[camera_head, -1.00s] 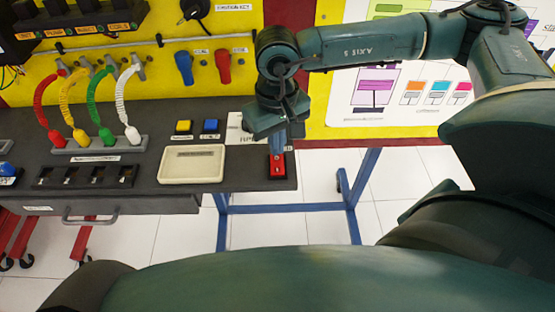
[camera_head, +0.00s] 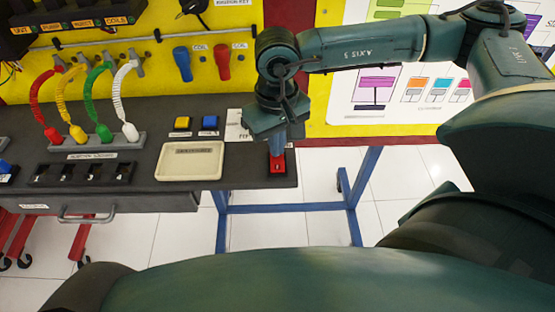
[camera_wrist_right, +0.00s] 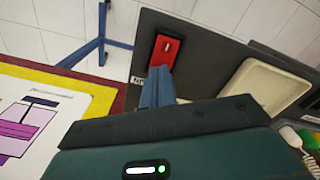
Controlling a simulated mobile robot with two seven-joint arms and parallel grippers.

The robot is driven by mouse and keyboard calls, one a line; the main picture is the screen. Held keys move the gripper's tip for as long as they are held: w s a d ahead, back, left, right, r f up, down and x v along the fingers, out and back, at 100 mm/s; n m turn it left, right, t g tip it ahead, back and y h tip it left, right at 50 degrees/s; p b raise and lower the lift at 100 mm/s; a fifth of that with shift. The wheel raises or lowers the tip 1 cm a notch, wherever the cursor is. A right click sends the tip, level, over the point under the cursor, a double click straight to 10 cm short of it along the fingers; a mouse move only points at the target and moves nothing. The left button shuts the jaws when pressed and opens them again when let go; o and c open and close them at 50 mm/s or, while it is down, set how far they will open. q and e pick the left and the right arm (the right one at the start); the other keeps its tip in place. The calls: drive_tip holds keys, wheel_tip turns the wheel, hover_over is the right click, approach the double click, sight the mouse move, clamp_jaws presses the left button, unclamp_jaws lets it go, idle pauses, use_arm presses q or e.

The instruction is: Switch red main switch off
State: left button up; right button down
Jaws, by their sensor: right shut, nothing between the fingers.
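The red main switch (camera_head: 278,166) sits at the right end of the dark bench panel. In the right wrist view the fingertips (camera_wrist_right: 158,70) overlap the near edge of the red housing. I cannot tell whether they touch it. The head view hides part of the switch behind the fingers. My left gripper is not in view.
A cream tray (camera_head: 190,162) lies left of the switch, with yellow (camera_head: 182,123) and blue (camera_head: 209,122) buttons behind it. Coloured coiled leads (camera_head: 100,110) stand further left. The yellow board (camera_head: 230,85) rises behind. Right of the bench edge is open floor (camera_head: 400,180).

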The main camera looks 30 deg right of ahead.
drive_tip(key=shift+f, duration=0.3)
drive_tip(key=shift+r, duration=0.1)
drive_tip(key=shift+r+p, duration=1.7)
drive_tip(key=shift+r, duration=1.8)
